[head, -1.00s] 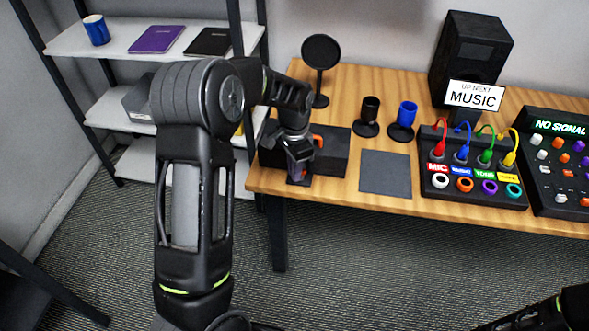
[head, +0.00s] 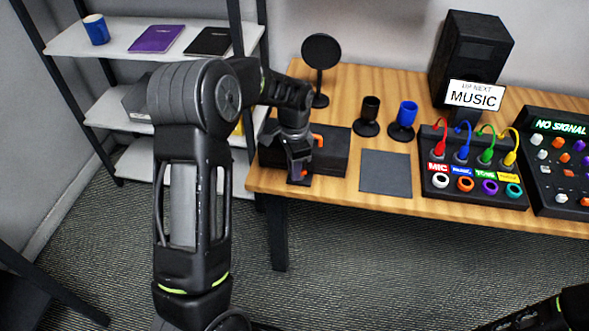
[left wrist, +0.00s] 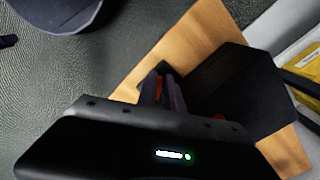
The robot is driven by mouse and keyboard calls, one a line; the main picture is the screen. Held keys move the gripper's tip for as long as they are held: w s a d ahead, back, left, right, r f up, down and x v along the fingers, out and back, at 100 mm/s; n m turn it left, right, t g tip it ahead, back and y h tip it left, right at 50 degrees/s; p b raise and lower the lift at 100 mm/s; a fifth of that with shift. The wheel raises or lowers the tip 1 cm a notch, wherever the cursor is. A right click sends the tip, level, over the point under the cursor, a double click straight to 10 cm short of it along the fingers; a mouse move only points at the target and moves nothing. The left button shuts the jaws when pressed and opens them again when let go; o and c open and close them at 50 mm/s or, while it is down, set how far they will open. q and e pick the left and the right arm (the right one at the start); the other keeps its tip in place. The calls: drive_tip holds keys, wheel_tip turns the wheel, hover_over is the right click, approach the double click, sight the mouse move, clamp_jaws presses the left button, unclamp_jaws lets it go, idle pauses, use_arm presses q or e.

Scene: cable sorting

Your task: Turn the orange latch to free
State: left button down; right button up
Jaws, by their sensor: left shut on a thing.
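A black case (head: 335,155) lies at the left end of the wooden table. My left gripper (head: 299,172) points down at the case's front side. In the left wrist view its fingers (left wrist: 160,92) are closed around an orange latch (left wrist: 159,86), which shows only in part between them. A second orange piece (head: 318,140) shows on top of the case beside my wrist; it also shows in the left wrist view (left wrist: 218,116). The latch's exact angle is hidden by the fingers. Part of my right arm shows at the lower right, but its gripper is out of view.
A dark square mat (head: 386,172) lies right of the case. Behind are a black cup holder (head: 369,112), a blue one (head: 405,117) and a round black disc on a stand (head: 321,52). A cable box (head: 470,185) and a mixer (head: 560,165) stand right. Shelves (head: 140,45) stand left.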

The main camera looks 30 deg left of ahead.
use_arm(q)
drive_tip(key=m, duration=0.2)
drive_tip(key=shift+w+a+m, duration=0.15)
drive_tip(key=shift+w+m, duration=0.05)
drive_tip(key=shift+m, duration=0.2)
drive_tip(key=shift+w+a+m, duration=0.1)
drive_tip(key=shift+w+m, duration=0.1)
drive_tip(key=shift+m, duration=1.5)
drive_tip(key=c, duration=1.5)
unclamp_jaws()
